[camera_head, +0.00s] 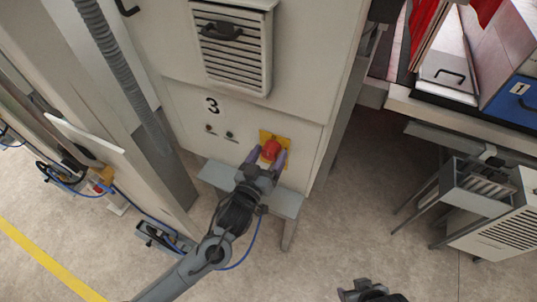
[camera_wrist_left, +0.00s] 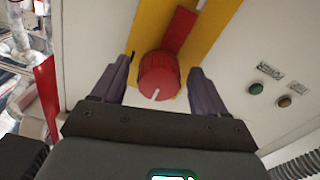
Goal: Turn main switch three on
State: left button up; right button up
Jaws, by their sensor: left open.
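Main switch three is a red rotary knob (camera_head: 271,150) on a yellow plate (camera_head: 264,135), low on the pale cabinet marked "3" (camera_head: 212,105). In the left wrist view the knob (camera_wrist_left: 159,78) fills the space between the fingers, with a white mark on its face pointing down in the picture. A red strip (camera_wrist_left: 180,30) lies on the yellow plate (camera_wrist_left: 218,15) beyond it. My left gripper (camera_head: 268,159) is open, one finger on each side of the knob; gaps show in the wrist view. A dark part of my right arm (camera_head: 368,291) shows at the bottom edge; its fingers are unclear.
Two small buttons, one green (camera_wrist_left: 256,88) and one brownish (camera_wrist_left: 284,101), sit beside the plate. A grey ledge (camera_head: 285,202) juts out below the knob. A corrugated hose (camera_head: 125,75) runs along the left. The floor on the right is partly clear, with a grey vented unit (camera_head: 505,232) beyond.

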pick_arm(q)
jog(key=shift+c, duration=0.4)
jog(key=c, duration=0.9)
jog(key=shift+m, duration=0.3)
jog(key=m+p, duration=0.2)
jog(key=m, duration=0.1)
jog(key=shift+w+m, duration=0.1)
jog(key=shift+m, duration=0.2)
jog(key=m+p, duration=0.1)
jog(key=m, duration=0.3)
jog(key=shift+a+m+p, duration=0.1)
jog(key=shift+m+p, duration=0.2)
jog(key=shift+p, duration=0.1)
jog(key=m+p, duration=0.1)
jog(key=m, duration=0.3)
jog(key=shift+a+r+m+p, duration=0.1)
jog(key=shift+m+p, duration=0.2)
jog(key=shift+p, duration=0.05)
jog(key=shift+w+m+p, duration=0.1)
jog(key=shift+m+p, duration=0.6)
jog(key=shift+m, duration=1.6)
